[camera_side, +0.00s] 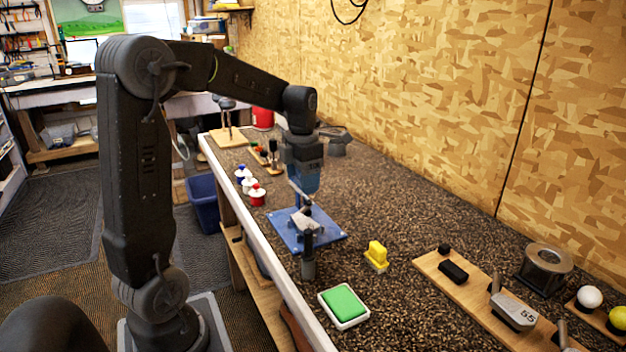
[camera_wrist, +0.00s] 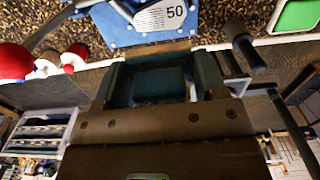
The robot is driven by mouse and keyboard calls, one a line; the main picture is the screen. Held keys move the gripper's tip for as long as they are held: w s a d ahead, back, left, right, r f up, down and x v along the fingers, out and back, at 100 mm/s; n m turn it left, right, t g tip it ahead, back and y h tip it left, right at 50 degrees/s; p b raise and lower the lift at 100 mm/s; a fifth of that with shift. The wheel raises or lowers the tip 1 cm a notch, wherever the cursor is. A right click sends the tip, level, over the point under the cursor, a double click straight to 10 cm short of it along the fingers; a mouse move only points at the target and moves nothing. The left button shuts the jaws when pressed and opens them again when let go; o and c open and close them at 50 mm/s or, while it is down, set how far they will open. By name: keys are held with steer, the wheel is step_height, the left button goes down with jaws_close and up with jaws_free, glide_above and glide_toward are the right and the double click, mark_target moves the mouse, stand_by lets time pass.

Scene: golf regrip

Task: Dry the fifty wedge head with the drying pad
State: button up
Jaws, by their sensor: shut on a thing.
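The fifty wedge head (camera_side: 306,222) is grey metal. In the wrist view it shows its face with the number 50 (camera_wrist: 165,16) just beyond my jaws. My gripper (camera_side: 303,190) is pointing down, shut on the wedge head, over a blue plate (camera_side: 333,237). The exact grip spot is hidden, and I cannot tell whether the head touches the plate. A thin shaft stub slants up to the left of the jaws. The green drying pad (camera_side: 343,301) lies in a white tray nearer the side camera, apart from my gripper; its corner shows in the wrist view (camera_wrist: 300,14).
A dark upright cylinder (camera_side: 308,265) stands just in front of the plate. A yellow block (camera_side: 376,254) sits to the right. Red- and blue-capped bottles (camera_side: 257,195) are at the left edge. A wooden board (camera_side: 470,289) bears another club head.

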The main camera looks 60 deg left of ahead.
mark_target(304, 223)
steer(key=shift+f, duration=4.05)
steer(key=shift+o, duration=1.2)
steer(key=c, duration=0.3)
steer(key=shift+f, duration=0.6)
steer(key=shift+d, duration=0.15)
